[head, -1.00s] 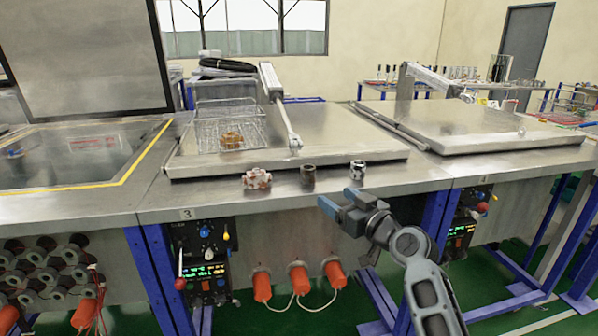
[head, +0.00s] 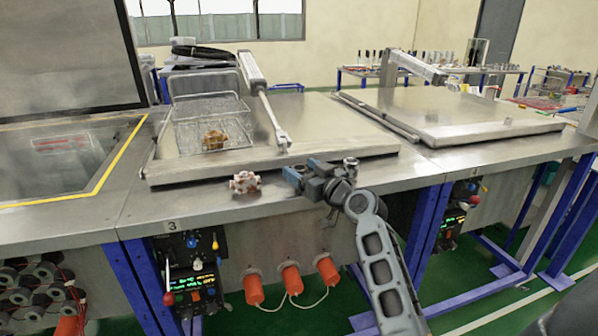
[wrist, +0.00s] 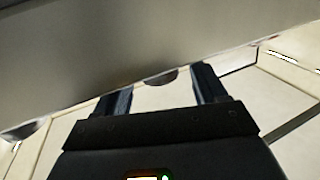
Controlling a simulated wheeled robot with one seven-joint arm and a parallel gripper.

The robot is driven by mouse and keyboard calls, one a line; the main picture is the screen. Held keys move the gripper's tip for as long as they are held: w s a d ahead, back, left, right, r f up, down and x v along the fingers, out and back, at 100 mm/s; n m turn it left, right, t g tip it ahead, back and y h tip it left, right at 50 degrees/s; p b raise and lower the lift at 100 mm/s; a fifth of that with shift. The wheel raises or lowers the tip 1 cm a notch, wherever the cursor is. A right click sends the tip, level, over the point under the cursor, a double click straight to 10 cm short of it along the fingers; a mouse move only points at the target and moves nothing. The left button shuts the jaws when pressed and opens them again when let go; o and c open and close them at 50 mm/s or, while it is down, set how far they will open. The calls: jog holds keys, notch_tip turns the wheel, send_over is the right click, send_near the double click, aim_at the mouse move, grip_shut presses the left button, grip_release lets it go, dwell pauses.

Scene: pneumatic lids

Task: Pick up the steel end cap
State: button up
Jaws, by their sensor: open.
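A small steel-coloured round part (head: 350,164), which looks like the steel end cap, stands on the front ledge of the bench, partly hidden by my gripper in the head view. My gripper (head: 303,172) is open and reaches over the ledge, just left of that part. In the wrist view my gripper (wrist: 162,92) has its two fingers apart. A dark rounded part (wrist: 162,77) shows between them past a grey edge, mostly hidden; I cannot tell which part it is. Nothing is visibly gripped.
An orange and white part (head: 245,182) stands on the ledge left of my gripper. Behind is a wide metal lid (head: 330,135) with a piston arm (head: 262,95) and a wire basket (head: 205,125) holding an orange part (head: 214,139). A second lid (head: 470,115) is at right.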

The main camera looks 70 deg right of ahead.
jog(key=shift+x, duration=0.9)
jog(key=shift+f, duration=0.1)
jog(key=c, duration=1.2)
jog(key=shift+c, duration=0.4)
